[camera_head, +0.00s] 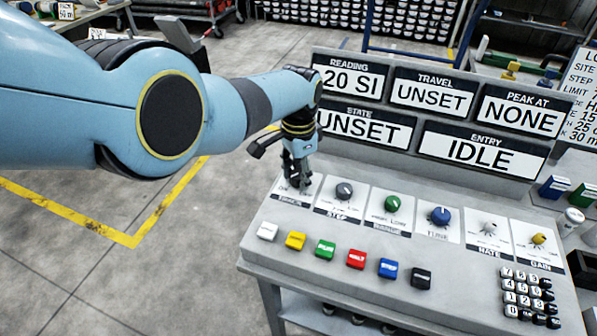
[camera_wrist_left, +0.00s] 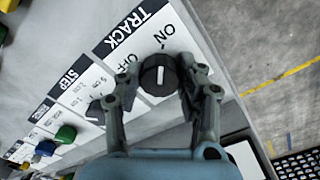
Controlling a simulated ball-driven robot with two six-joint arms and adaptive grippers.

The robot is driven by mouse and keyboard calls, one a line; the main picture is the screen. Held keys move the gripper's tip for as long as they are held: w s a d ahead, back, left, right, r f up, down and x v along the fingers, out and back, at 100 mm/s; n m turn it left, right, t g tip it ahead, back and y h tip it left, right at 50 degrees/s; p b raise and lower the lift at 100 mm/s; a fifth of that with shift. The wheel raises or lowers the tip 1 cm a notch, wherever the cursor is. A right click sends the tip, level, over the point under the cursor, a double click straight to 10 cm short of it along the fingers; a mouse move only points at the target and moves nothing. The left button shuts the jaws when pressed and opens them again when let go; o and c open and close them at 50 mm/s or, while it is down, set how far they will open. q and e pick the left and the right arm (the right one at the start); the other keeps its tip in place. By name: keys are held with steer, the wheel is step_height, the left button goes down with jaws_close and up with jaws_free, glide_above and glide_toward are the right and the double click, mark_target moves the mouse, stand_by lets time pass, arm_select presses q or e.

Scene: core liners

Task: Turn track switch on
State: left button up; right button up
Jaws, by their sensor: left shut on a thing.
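The track switch is a black round knob (camera_wrist_left: 158,75) with a white line, on a white plate marked TRACK (camera_wrist_left: 125,28) with ON and OFF. In the left wrist view its white line points up the picture, roughly toward the ON mark. My left gripper (camera_wrist_left: 155,84) has one finger on each side of the knob and is shut on it. In the head view the same gripper (camera_head: 301,181) reaches down to the leftmost plate (camera_head: 286,196) of the console and hides the knob.
Further knobs stand to the right, the nearest being the grey STEP knob (camera_head: 344,190). A row of coloured buttons, including a white one (camera_head: 267,231), lies in front. Upright display panels (camera_head: 366,128) rise behind; STATE reads UNSET and ENTRY reads IDLE.

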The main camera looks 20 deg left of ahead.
mark_target(298, 174)
arm_select(q)
steer(key=shift+m, duration=0.6)
steer(key=o, duration=1.1)
steer(key=shift+o, duration=0.2)
steer(key=shift+w+r, duration=0.1)
steer(key=shift+r, duration=0.4)
step_height(298, 174, up, 11)
steer(key=shift+f, duration=0.1)
